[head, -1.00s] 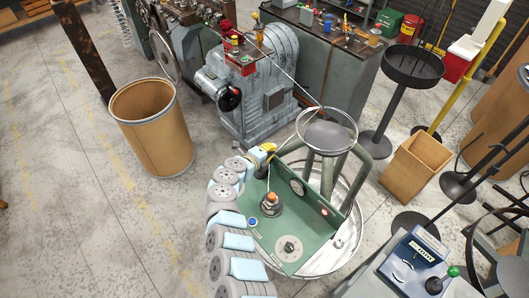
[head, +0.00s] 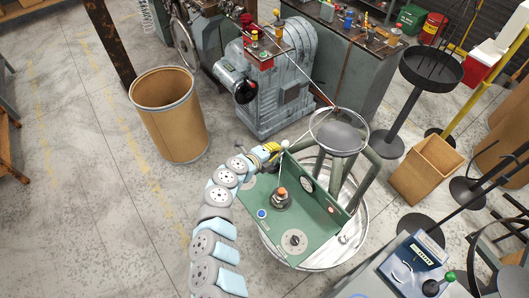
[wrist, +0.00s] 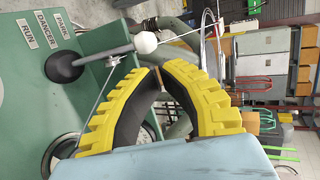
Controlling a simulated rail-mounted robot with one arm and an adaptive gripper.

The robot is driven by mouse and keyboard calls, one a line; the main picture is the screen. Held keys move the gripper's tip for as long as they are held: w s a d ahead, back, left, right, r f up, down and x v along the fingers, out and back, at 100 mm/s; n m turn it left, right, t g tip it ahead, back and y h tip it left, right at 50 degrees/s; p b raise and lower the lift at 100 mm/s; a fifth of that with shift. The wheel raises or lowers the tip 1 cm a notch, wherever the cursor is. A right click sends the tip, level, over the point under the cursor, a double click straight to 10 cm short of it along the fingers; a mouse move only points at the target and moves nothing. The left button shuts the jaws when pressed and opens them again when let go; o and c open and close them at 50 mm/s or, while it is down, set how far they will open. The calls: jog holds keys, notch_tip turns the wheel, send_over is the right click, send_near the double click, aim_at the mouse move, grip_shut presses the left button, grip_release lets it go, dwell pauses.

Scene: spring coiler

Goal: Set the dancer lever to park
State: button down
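The dancer lever (wrist: 110,53) shows in the wrist view as a grey rod with a white ball knob, rising from a black boot on the green panel (wrist: 25,100). Labels RUN, DANCER and PARK sit beside it. The rod leans toward the PARK side of the picture. In the head view its white knob (head: 285,144) is small, at the panel's far left edge. Contact with the knob cannot be told. In the head view my gripper (head: 273,150) is beside the lever.
The panel carries an orange-topped control (head: 282,193), a blue button (head: 262,213) and a dial (head: 294,241). A round dish-topped stand (head: 340,133) rises behind it. A thin wire crosses near my fingers.

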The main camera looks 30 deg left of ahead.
jog(key=d+r+v, duration=0.1)
jog(key=v, duration=0.6)
jog(key=shift+w+a+p, duration=0.2)
jog(key=shift+a+p, duration=0.2)
jog(key=shift+r, duration=0.1)
dwell(0.3)
